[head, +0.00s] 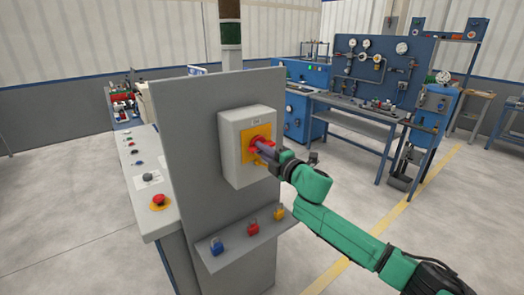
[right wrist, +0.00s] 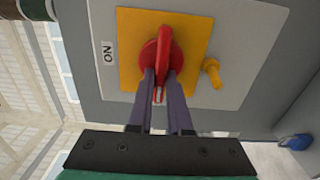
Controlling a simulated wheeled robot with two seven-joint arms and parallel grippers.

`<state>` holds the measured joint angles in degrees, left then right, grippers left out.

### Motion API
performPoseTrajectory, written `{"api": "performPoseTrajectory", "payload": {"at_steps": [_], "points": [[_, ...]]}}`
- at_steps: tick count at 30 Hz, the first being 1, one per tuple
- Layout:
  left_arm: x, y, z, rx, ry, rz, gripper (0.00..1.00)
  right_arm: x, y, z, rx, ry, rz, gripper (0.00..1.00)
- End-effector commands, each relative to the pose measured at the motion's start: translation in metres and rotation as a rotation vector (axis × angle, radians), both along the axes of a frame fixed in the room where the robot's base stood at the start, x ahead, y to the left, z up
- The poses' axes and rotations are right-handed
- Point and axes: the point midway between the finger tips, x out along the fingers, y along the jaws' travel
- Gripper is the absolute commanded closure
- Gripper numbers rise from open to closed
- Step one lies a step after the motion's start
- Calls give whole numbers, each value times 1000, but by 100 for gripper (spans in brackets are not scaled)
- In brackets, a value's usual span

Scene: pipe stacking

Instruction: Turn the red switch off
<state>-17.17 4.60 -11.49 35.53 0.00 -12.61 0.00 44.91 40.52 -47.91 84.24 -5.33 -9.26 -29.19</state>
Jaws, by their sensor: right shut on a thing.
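The red switch (right wrist: 166,48) is a rotary handle on a yellow plate (right wrist: 195,32), fixed to the front of a light grey box (head: 230,130). In the right wrist view its handle runs up and down the picture, and an ON label (right wrist: 107,52) sits left of the plate. My right gripper (right wrist: 161,80) has its two fingers on either side of the handle's lower end and is shut on it. In the head view the gripper (head: 264,150) covers part of the red switch (head: 258,139). My left gripper is out of view.
The box is on an upright grey panel (head: 195,120). Below it, a ledge (head: 240,258) carries blue, red and yellow padlocks. A yellow tab (right wrist: 211,73) sticks out beside the plate. A console with buttons (head: 148,185) is at left; a blue workbench (head: 365,130) stands behind.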

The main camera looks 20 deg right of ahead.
Motion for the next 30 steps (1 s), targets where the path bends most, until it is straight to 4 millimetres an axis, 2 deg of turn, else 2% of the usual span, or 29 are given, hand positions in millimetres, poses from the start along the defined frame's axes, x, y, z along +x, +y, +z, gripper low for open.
{"api": "performPoseTrajectory", "payload": {"at_steps": [9,10,12,23,26,30], "points": [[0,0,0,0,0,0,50,0,0,-3,-5,2,0,100],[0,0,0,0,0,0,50,0,0,-3,-5,2,0,79],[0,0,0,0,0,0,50,0,0,-2,-4,3,0,53],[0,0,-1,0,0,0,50,-2,-1,-2,-3,1,-1,53],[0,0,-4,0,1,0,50,-9,-5,-3,-1,1,-1,53],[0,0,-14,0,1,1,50,-32,-14,-6,-5,2,0,53]]}}
